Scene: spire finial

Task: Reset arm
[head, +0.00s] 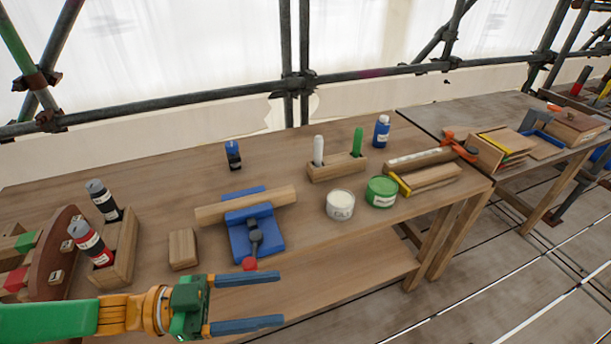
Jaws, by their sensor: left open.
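My left gripper (246,302) comes in from the lower left on a green and orange arm. Its two blue fingers are wide apart, with nothing between them. They point right, in front of the table's near edge. The blue vise (262,244) with its red-tipped handle is just beyond the fingers, and a wooden bar (222,209) lies across it. My right gripper does not show.
The wooden table (300,223) carries a small wood block (183,249), a wooden box (118,252) with bottles, a white tin (340,205), a green tin (381,192) and a marker holder (336,167). Scaffold pipes run behind. A second table (470,112) stands right.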

